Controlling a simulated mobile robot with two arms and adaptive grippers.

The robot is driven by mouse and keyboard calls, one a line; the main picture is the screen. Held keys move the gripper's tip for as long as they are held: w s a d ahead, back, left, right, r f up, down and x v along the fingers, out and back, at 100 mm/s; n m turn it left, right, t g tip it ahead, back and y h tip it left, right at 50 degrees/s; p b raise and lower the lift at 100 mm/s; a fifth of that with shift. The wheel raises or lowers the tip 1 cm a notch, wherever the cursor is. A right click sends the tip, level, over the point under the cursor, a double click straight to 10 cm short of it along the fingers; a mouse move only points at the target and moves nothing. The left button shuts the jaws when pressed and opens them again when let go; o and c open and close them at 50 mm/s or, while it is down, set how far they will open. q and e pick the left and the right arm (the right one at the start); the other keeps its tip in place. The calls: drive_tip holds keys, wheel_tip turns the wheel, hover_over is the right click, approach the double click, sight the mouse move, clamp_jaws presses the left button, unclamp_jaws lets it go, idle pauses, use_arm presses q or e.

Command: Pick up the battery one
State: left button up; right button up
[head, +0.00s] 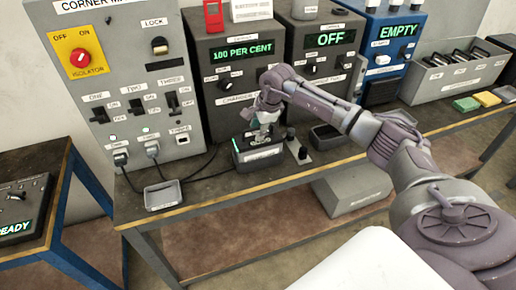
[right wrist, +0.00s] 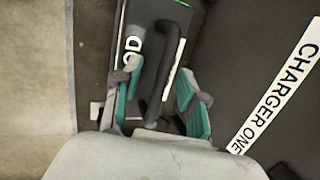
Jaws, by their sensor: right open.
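Battery one (head: 258,158) is a dark box with a green-lit edge, standing on the bench in front of the charger that reads 100 PER CENT. In the right wrist view the battery (right wrist: 130,50) shows a partly hidden white label and a black handle (right wrist: 167,60) on top. My right gripper (head: 263,133) is right above the battery. In the right wrist view its teal-padded fingers (right wrist: 160,98) are open, one on each side of the handle's near end. I cannot tell how deep they reach. My left gripper is not in view.
Charger one (head: 238,85) stands close behind the battery. Its label fills the right of the right wrist view. A small tray (head: 162,195) and plugged cables lie left; a small lever box (head: 299,150) stands right. The bench's front edge (head: 270,181) is close.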

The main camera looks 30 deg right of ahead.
drive_tip(key=shift+f, duration=0.2)
clamp_jaws()
idle(0.3)
drive_tip(key=shift+w+r, duration=0.15)
drive_tip(key=shift+r, duration=0.05)
